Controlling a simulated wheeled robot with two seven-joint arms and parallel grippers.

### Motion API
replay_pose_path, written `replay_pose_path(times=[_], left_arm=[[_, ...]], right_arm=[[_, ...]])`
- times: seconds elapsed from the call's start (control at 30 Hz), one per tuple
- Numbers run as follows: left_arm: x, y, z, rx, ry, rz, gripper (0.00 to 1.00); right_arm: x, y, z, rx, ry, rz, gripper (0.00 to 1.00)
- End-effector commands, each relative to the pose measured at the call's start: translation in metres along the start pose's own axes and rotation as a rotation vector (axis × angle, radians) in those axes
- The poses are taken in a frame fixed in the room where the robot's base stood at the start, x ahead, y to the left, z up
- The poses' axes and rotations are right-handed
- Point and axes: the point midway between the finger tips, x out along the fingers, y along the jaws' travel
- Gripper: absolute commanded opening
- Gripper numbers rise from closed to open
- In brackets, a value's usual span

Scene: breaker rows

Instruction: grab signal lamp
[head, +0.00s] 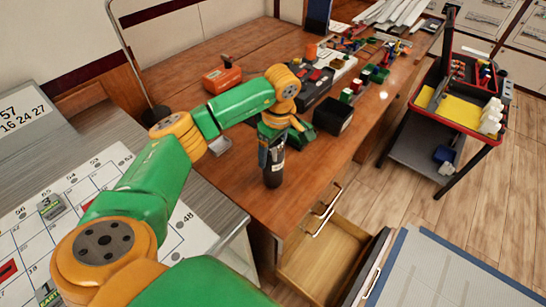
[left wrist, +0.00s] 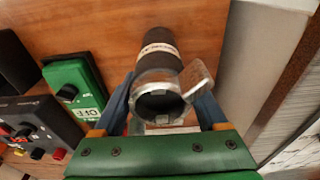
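The signal lamp, as I take it, is a dark upright cylinder (head: 273,174) near the front edge of the wooden table in the head view. In the left wrist view the lamp (left wrist: 158,48) has a pale label band, a metal ring at its near end and a metal flap on the right. My left gripper (head: 272,150) is above it, pointing down. Its blue fingers (left wrist: 163,110) stand on both sides of the lamp. The ring and flap hide the fingertips, so I cannot tell whether they touch it. My right gripper is not in view.
A green switch box (left wrist: 76,88) and a dark button box (left wrist: 35,128) lie left of the lamp in the wrist view. A black bin (head: 333,116) stands behind right of it. An open drawer (head: 325,262) juts out below the table edge. A tool cart (head: 460,112) stands right.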

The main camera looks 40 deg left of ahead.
Motion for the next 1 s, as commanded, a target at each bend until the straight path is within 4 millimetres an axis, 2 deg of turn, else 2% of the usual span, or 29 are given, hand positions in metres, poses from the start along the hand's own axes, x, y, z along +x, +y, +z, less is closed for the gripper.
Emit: replay_pose_path(times=[0.03, 0.13, 0.43, 0.57, 0.73, 0.83, 0.9, 1.0], left_arm=[[0.0, 0.0, 0.0, 0.0, 0.0, -0.001, 0.27], [0.0, 0.0, 0.0, 0.0, 0.0, -0.001, 0.0], [-0.001, 0.0, 0.0, 0.0, 0.0, 0.001, 0.0], [-0.011, 0.001, -0.001, -0.001, 0.0, 0.003, 0.0], [-0.05, 0.002, -0.006, -0.001, 0.0, 0.008, 0.0], [-0.075, 0.001, -0.009, -0.002, 0.0, 0.006, 0.0], [-0.091, 0.001, -0.011, -0.001, 0.001, 0.004, 0.0], [-0.1, 0.001, -0.012, -0.001, 0.0, 0.002, 0.0]], right_arm=[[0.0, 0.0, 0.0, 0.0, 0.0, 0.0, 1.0], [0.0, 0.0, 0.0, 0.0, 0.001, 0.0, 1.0], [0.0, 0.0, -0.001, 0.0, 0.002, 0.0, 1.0], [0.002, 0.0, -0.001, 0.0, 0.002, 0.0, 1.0], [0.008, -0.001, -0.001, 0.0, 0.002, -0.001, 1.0], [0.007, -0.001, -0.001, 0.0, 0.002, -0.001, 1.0], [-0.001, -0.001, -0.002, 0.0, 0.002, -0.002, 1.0], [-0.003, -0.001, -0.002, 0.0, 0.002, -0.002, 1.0]])
